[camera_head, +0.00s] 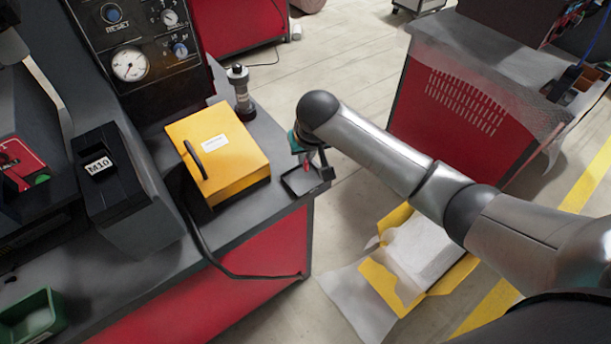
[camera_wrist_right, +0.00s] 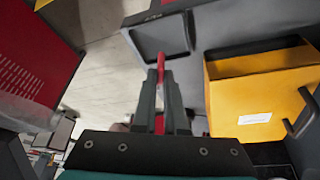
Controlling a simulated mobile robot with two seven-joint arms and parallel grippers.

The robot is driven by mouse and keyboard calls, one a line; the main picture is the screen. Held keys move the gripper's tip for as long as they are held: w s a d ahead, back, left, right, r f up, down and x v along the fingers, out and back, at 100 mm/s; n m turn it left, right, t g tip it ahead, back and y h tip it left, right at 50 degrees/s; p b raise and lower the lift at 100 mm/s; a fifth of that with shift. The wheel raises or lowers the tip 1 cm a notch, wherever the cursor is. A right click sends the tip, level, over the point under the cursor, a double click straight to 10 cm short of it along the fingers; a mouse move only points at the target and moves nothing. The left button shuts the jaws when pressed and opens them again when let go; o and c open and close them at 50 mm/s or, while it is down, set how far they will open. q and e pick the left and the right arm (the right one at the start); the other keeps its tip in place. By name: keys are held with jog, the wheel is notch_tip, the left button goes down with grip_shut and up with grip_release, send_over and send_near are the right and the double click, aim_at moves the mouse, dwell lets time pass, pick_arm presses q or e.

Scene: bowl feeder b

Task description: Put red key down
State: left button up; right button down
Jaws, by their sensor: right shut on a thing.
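My right gripper (camera_head: 309,166) is at the corner of the grey bench, above a small dark shallow tray (camera_head: 291,191). In the right wrist view its two fingers (camera_wrist_right: 160,90) are shut on the red key (camera_wrist_right: 160,94), a thin red piece sticking up between the fingertips. The key shows as a small red spot in the head view (camera_head: 306,167). The tray (camera_wrist_right: 188,32) lies just beyond the fingertips in the wrist view. I cannot tell whether the key touches the tray. My left gripper does not show.
A yellow box (camera_head: 219,153) with a black handle stands left of the tray, with a dark cylinder (camera_head: 241,92) behind it. A gauge panel (camera_head: 130,55) and a grey M10 unit (camera_head: 120,185) are farther left. An open yellow carton (camera_head: 412,256) lies on the floor.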

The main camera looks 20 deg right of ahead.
aim_at(307, 171)
jog(key=shift+f+b, duration=0.75)
jog(key=shift+f, duration=2.45)
jog(key=shift+f, duration=0.15)
jog(key=c, duration=1)
grip_release()
jog(key=shift+o, duration=0.2)
jog(key=p+v, duration=0.3)
jog(key=v, duration=0.9)
jog(key=shift+p, duration=0.4)
